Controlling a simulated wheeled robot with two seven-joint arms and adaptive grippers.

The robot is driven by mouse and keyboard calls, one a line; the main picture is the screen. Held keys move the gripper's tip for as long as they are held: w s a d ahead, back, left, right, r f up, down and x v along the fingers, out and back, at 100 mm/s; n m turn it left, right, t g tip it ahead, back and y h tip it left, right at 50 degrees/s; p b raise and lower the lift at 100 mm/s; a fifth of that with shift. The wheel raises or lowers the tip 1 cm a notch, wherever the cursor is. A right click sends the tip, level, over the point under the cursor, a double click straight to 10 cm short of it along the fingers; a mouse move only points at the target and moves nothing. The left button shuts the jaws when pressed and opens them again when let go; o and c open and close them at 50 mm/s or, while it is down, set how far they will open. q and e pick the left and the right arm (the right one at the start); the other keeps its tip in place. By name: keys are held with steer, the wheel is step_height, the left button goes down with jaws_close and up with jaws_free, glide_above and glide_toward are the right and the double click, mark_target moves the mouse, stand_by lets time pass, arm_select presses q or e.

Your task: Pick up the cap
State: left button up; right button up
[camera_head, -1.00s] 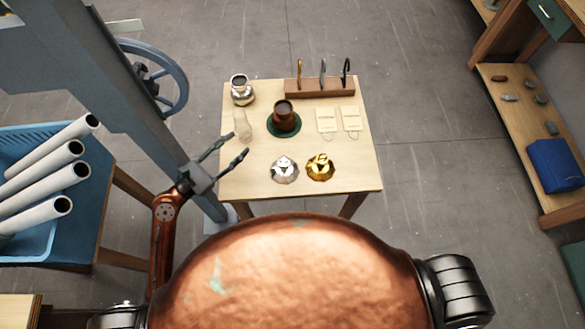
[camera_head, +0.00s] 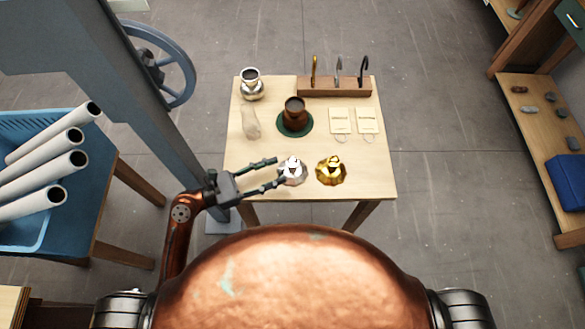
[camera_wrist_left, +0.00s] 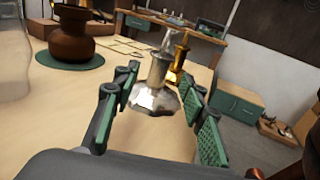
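A silver cap (camera_head: 292,170) with a fluted base sits near the front edge of the small table. A similar gold cap (camera_head: 331,170) sits just to its right. My left gripper (camera_head: 279,171) is open and comes in from the left, its fingertips at the silver cap's left side. In the left wrist view the silver cap (camera_wrist_left: 158,98) stands upright between and a little beyond the two open fingers. The gold cap (camera_wrist_left: 179,66) shows partly hidden behind it. I cannot tell whether a finger touches the silver cap. My right gripper is not in view.
Behind the caps, a brown vessel (camera_head: 294,111) stands on a green round mat (camera_head: 294,129). A clear glass piece (camera_head: 251,122), a silver vessel (camera_head: 251,84), two cards (camera_head: 340,120) and a wooden rack (camera_head: 334,88) with hooks share the table (camera_head: 300,204).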

mark_target(293, 164)
arm_select(q)
steer(key=x, duration=0.6)
steer(key=shift+w+d, duration=0.1)
steer(key=shift+d, duration=0.05)
jaws_close()
stand_by(0.4)
